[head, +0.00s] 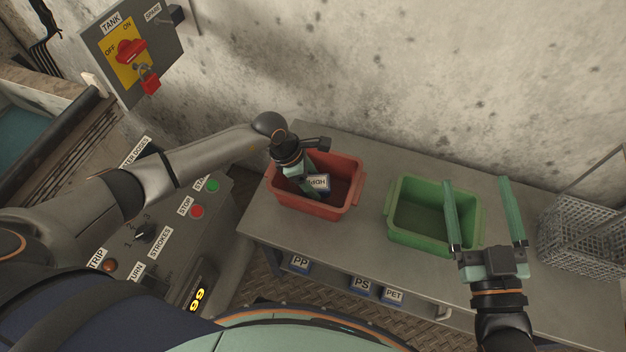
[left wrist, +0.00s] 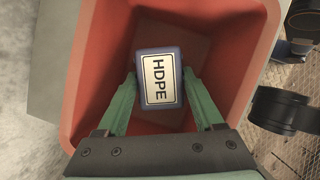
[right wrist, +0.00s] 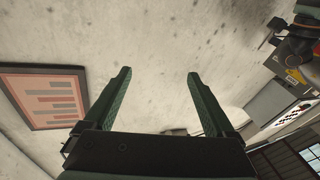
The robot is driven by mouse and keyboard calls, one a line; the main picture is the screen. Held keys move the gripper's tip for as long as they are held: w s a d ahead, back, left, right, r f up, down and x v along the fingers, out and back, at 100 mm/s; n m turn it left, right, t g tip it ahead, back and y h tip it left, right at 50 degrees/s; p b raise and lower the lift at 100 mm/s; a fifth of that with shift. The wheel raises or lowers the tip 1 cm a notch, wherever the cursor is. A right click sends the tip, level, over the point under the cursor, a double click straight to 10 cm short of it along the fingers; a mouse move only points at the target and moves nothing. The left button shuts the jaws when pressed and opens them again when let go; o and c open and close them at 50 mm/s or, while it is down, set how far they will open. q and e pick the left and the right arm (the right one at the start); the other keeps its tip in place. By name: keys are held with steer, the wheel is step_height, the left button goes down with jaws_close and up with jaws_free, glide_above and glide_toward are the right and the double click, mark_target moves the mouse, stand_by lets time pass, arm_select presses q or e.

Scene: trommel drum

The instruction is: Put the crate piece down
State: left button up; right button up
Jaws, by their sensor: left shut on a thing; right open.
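The crate piece is a blue block with a white HDPE label (head: 318,182). My left gripper (head: 312,180) is shut on it, inside the mouth of the red crate (head: 318,208) on the bench. In the left wrist view the HDPE block (left wrist: 159,79) sits between the two green fingertips (left wrist: 160,88), above the red crate's floor (left wrist: 200,45). I cannot tell whether it touches the floor. My right gripper (head: 484,212) is open and empty, over the right side of the green crate (head: 405,234). In the right wrist view its fingers (right wrist: 160,85) are wide apart with only wall behind.
The bench top (head: 375,165) is bare between the crates. A wire basket (head: 585,235) stands at the bench's right end. Labelled blocks PP (head: 299,263), PS (head: 361,286) and PET (head: 393,295) lie on a lower shelf. A control panel (head: 150,235) stands left of the bench.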

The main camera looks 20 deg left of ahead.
arm_select(q)
steer(key=shift+f, duration=0.1)
arm_select(e)
steer(key=shift+r, duration=0.35)
arm_select(q)
steer(key=shift+f, duration=0.2)
arm_select(e)
steer(key=r, duration=0.1)
steer(key=r+t+y, duration=0.1)
steer(key=shift+s+a+r+n, duration=0.15)
steer(key=shift+s+r+n, duration=0.05)
steer(key=shift+r+n, duration=0.2)
arm_select(q)
steer(key=shift+b, duration=0.3)
steer(key=shift+f, duration=0.25)
arm_select(e)
steer(key=shift+s+a+r+n+t+y, duration=0.1)
steer(key=shift+s+r+n+t+y, duration=0.15)
steer(key=shift+r, duration=0.3)
steer(key=shift+s+r+n+t+y, duration=0.15)
steer(key=shift+r+t+y, duration=0.15)
steer(key=shift+r, duration=0.2)
arm_select(q)
steer(key=o, duration=1.4)
steer(key=shift+c, duration=0.2)
steer(key=shift+r, duration=0.15)
arm_select(e)
steer(key=shift+w, duration=0.1)
